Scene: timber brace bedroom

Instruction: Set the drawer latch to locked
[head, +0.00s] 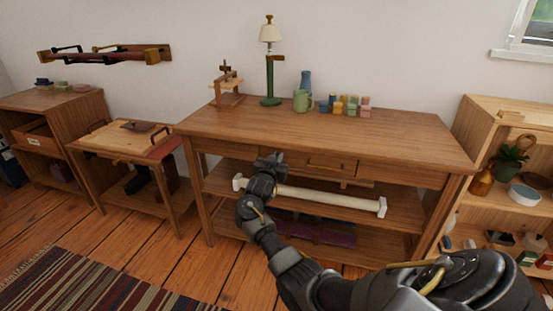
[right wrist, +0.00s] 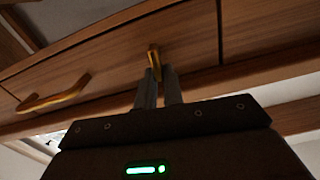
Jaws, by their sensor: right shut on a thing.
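The drawer (head: 350,172) is closed under the top of the wooden desk (head: 330,135) and has a brass bar handle (right wrist: 52,95). The drawer latch (right wrist: 153,53) is a small upright brass piece on the drawer front, beside the handle in the right wrist view. My right gripper (head: 277,157) is at the drawer front. In the right wrist view its two fingers (right wrist: 158,74) are closed on the lower part of the latch. In the head view the gripper hides the latch. My left gripper is out of view.
A long white bar (head: 325,198) with end blocks lies across the front, below the drawer. The desktop holds a lamp (head: 270,70), a green mug (head: 302,101) and several small jars (head: 350,106). A shelf unit (head: 500,115) stands to the right.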

